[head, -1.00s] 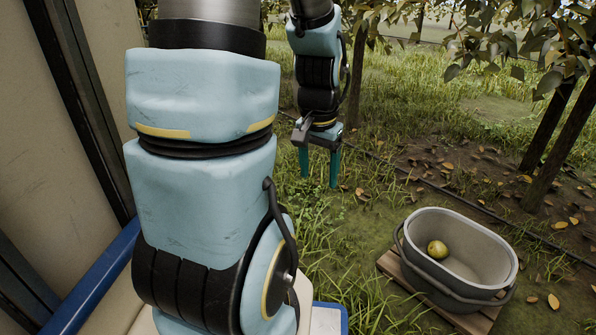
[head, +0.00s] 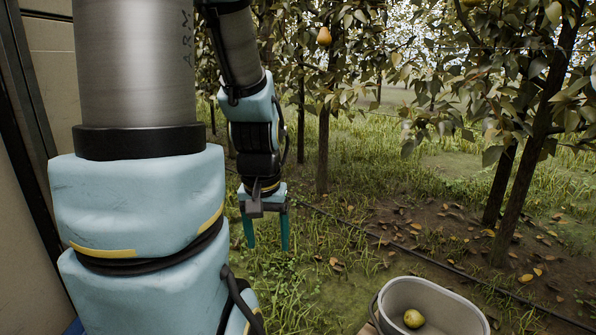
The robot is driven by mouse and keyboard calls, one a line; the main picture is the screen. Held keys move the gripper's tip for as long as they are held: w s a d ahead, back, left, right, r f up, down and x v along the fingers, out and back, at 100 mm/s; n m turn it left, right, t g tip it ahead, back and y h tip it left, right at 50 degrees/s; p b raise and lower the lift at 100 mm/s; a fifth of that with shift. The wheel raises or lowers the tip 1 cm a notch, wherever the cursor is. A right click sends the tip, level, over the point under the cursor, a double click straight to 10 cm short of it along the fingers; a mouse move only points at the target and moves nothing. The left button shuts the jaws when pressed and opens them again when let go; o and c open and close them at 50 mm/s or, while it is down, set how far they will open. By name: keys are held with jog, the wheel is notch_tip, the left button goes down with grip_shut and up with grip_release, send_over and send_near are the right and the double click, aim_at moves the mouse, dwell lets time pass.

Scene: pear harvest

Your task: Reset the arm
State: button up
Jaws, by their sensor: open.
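My gripper (head: 267,232) hangs in the middle of the head view, pointing down over the grass. Its two green fingers are apart and nothing is between them. My light blue and grey arm fills the left of the view and comes back down to the gripper. The gripper is left of and apart from the grey tub, which is at the bottom right.
The grey tub (head: 462,309) holds one yellow-green pear (head: 413,318); its lower part is cut off by the frame. A pear (head: 324,36) hangs among the leaves above. Tree trunks (head: 525,170) stand at the right. A dark hose (head: 400,246) runs along the ground.

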notch_tip(320, 180, up, 37)
jog(key=p, duration=3.5)
jog(key=shift+r, duration=0.15)
jog(key=shift+c, duration=0.3)
